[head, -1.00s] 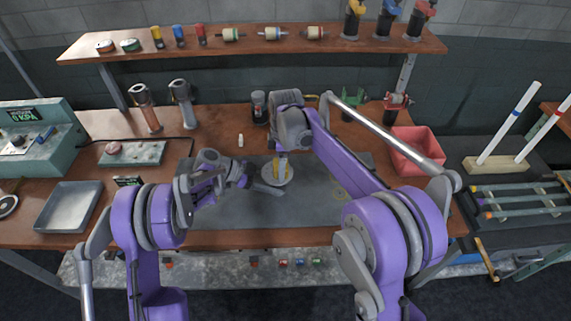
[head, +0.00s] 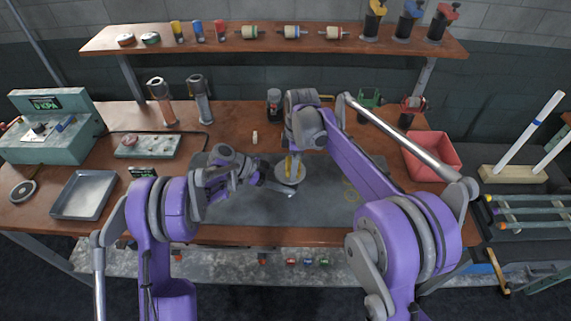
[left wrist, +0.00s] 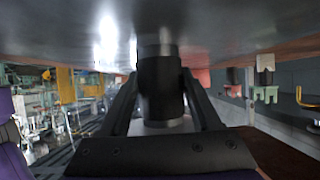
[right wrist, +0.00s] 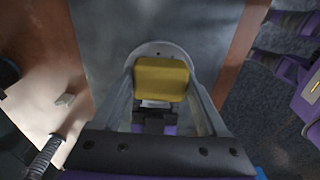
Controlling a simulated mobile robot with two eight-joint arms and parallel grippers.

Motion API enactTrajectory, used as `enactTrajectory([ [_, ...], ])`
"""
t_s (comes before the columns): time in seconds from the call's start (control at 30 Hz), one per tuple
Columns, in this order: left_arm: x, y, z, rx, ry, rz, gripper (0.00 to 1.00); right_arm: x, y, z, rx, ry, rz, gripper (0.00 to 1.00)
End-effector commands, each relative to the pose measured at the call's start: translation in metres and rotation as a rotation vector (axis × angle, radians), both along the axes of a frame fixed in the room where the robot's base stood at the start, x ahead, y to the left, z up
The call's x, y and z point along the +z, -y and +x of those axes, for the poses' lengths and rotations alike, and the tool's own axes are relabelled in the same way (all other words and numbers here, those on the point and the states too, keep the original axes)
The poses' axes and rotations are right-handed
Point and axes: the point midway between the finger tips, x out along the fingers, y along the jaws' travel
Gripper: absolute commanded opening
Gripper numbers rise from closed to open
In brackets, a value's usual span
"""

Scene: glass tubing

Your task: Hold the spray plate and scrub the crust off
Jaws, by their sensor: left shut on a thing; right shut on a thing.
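The spray plate (head: 286,179) is a pale round disc over the dark mat at the bench's middle. In the right wrist view the plate (right wrist: 158,48) shows as a grey rim behind the scrubber. My left gripper (head: 270,186) comes in low from the left; in its wrist view, which looks upside down, it is shut on a black cylinder (left wrist: 161,88) beneath the plate. My right gripper (right wrist: 162,90) is shut on a yellow block-shaped scrubber (right wrist: 161,78) over the plate. Whether the block touches the plate is unclear. The crust cannot be made out.
The grey mat (head: 230,207) is mostly clear. A red bin (head: 432,157) stands at the right, a metal tray (head: 84,195) and teal gauge box (head: 50,128) at the left. A shelf (head: 270,44) runs along the back.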

Motion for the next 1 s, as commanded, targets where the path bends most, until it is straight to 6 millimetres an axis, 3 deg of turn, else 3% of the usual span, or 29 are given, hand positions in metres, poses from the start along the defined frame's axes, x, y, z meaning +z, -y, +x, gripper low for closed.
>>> enactTrajectory([
  [0.27,0.0,0.0,0.0,0.001,0.0,0.0,0.33,-0.001,0.027,0.003,-0.003,0.0,-0.001,0.24],
  [0.33,0.0,0.0,0.0,0.001,0.0,0.0,0.33,0.003,0.025,0.003,0.0,0.0,-0.001,0.24],
  [0.43,0.0,0.0,0.0,0.001,0.0,0.0,0.33,0.027,0.025,0.002,0.0,0.0,-0.001,0.24],
  [1.0,0.0,0.0,0.0,0.001,0.0,0.0,0.33,0.076,0.024,0.002,0.0,0.0,-0.001,0.24],
])
